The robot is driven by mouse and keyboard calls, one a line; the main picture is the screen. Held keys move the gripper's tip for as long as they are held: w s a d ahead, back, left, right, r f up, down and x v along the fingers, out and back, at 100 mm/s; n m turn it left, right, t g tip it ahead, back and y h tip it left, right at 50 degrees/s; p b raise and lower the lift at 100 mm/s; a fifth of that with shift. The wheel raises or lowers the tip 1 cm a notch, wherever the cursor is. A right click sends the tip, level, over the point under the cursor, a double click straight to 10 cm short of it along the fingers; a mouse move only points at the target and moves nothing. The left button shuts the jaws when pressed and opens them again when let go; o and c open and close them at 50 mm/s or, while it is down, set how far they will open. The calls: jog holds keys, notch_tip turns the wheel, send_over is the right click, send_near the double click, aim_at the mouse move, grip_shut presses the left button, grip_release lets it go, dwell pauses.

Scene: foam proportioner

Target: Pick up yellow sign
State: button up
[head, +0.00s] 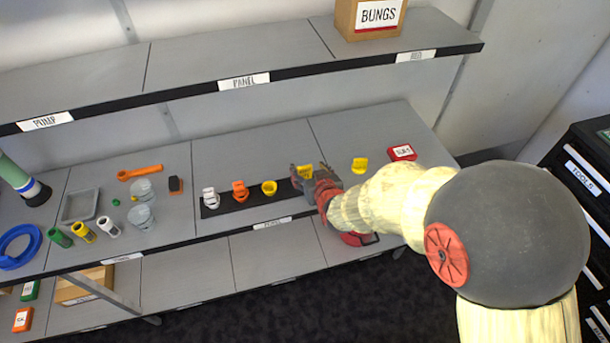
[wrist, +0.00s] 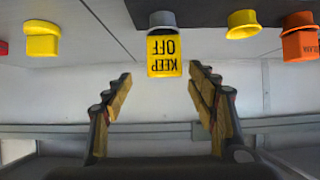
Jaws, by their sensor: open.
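The yellow sign (wrist: 164,55), lettered KEEP OFF, shows upside down at the top middle of the wrist view, attached to a grey round piece (wrist: 162,19). In the head view the sign (head: 304,172) is at the right end of a black strip on the middle shelf, partly hidden by my gripper. My gripper (wrist: 160,76) is open and empty, with one finger to each side of the sign in the wrist view. I see no finger touching it. In the head view my gripper (head: 305,176) reaches in from the right.
A yellow piece (head: 269,187), an orange one (head: 239,190) and a white one (head: 209,198) stand left along the black strip (head: 222,211). Another yellow piece (head: 359,164) and a red box (head: 402,152) are to the right. The upper shelf (head: 230,55) overhangs behind.

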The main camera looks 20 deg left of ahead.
aim_at(304, 167)
jog(key=shift+w+a+f, duration=0.15)
jog(key=shift+a+f, duration=0.15)
jog(key=shift+a, duration=0.05)
jog(key=b+x, duration=0.2)
jog(key=x, duration=0.4)
jog(key=shift+a, duration=0.1)
jog(key=shift+w+a+f, duration=0.1)
jog(key=shift+w+a, duration=0.15)
jog(key=shift+w, duration=0.05)
jog(key=c, duration=0.3)
jog(key=c, duration=1)
jog(key=shift+c, duration=0.3)
